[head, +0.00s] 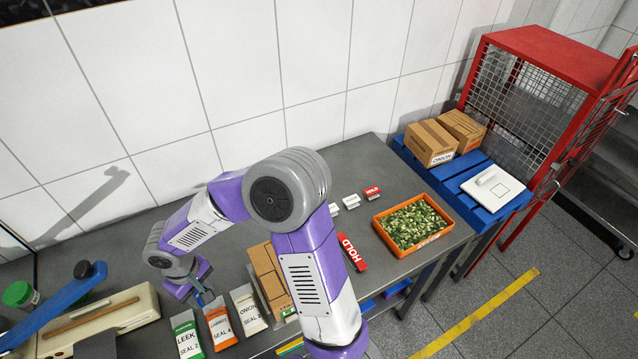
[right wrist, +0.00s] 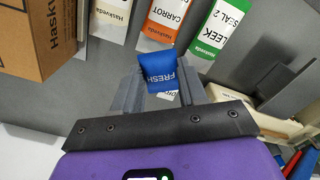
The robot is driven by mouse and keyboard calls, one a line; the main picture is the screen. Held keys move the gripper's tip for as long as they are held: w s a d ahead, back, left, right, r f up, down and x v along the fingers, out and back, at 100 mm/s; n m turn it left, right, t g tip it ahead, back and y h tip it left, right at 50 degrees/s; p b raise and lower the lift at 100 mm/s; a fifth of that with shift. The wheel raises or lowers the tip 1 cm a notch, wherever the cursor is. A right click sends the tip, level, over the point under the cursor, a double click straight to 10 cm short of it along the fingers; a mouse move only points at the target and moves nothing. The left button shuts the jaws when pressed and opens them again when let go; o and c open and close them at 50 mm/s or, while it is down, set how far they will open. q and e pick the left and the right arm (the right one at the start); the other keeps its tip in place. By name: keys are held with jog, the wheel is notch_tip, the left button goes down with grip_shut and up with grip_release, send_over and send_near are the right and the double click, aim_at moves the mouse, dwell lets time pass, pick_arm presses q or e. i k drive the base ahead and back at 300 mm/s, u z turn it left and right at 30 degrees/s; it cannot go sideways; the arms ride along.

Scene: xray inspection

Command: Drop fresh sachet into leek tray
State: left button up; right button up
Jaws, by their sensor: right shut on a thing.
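The leek tray (head: 437,236) is an orange tray full of chopped green and white pieces, at the right end of the grey table. In the right wrist view my right gripper (right wrist: 160,92) is shut on a small blue sachet marked FRESH (right wrist: 163,72). In the head view the sachet is mostly hidden by the gripper. My left gripper is in neither view.
A red HOLD block (head: 352,252) lies left of the tray. A sealer with a blue lever (head: 50,305) is at left. A red cage (head: 545,45) stands behind right.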

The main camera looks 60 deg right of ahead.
aim_at(413, 221)
jog(key=k, duration=0.35)
jog(key=u, duration=2.2)
jog(key=k, duration=1.8)
jog(key=z, duration=2.2)
